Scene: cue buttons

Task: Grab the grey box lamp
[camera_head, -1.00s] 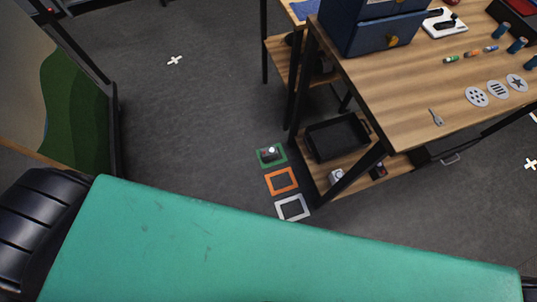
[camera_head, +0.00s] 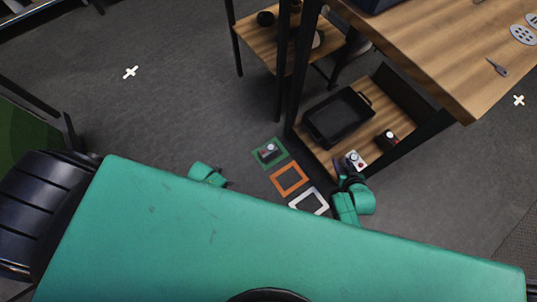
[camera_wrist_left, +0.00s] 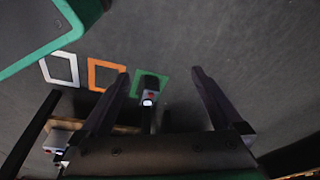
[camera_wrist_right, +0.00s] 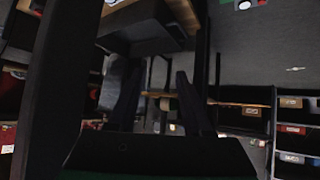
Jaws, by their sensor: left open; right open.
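The grey box lamp (camera_head: 267,151), a small dark grey box with a pale round top, sits on the floor inside a green square outline (camera_head: 282,160). In the left wrist view the lamp (camera_wrist_left: 149,98) lies between the spread fingers, with a bright spot and some red on it. My left gripper (camera_wrist_left: 162,76) is open and empty; in the head view only part of it shows past my green body, left of the lamp and apart from it. My right gripper (camera_head: 343,172) is open beside the low shelf; its wrist view shows nothing between the fingers.
Orange (camera_head: 289,179) and white (camera_head: 309,202) square outlines lie on the floor in line with the green one. The low shelf holds a black tray (camera_head: 338,117), a white box with a button (camera_head: 355,160) and a dark box (camera_head: 386,138). Table legs stand close to the right.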

